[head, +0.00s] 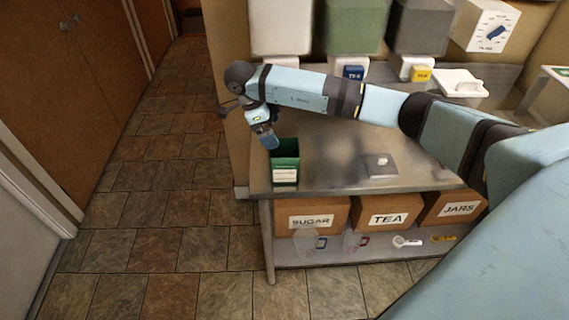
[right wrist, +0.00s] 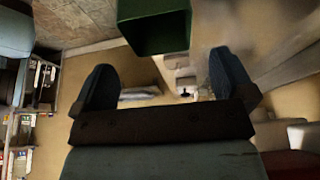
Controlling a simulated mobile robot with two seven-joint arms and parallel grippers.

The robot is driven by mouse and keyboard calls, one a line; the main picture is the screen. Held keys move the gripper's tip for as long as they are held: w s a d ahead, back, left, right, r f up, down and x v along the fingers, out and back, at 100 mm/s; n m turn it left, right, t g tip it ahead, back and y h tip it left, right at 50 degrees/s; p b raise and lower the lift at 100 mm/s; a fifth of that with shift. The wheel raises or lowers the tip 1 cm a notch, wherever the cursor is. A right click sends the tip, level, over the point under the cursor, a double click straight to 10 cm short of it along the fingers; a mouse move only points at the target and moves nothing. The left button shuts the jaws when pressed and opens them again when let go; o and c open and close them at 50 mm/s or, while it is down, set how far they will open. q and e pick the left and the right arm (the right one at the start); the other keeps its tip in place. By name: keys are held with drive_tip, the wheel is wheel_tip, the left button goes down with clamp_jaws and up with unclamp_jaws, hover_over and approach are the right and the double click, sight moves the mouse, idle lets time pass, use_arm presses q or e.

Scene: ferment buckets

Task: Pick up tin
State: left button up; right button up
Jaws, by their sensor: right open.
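A green open-topped tin (head: 285,163) with a white label on its front stands upright at the left front corner of the metal table (head: 325,160). My right gripper (head: 266,138) is open, just above and to the left of the tin. In the right wrist view, the green tin (right wrist: 155,28) lies beyond the two spread fingertips of my right gripper (right wrist: 165,80), not between them. I cannot tell whether anything is inside the tin. My left gripper is not in view.
A small whitish square item (head: 379,166) lies on the table right of the tin. White, green and grey buckets (head: 355,27) stand at the back. Boxes labelled SUGAR (head: 311,216), TEA (head: 388,211) and JARS (head: 455,208) sit below. Floor left of the table is clear.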

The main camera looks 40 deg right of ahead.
sight(285, 150)
drive_tip(key=p+x, duration=0.2)
drive_tip(key=x, duration=0.6)
drive_tip(key=shift+s+d+f, duration=0.1)
drive_tip(key=shift+s, duration=0.1)
drive_tip(key=shift+d+f, duration=0.1)
drive_tip(key=shift+f, duration=0.3)
drive_tip(key=shift+c, duration=0.5)
drive_tip(key=c, duration=0.8)
drive_tip(key=shift+r, duration=0.1)
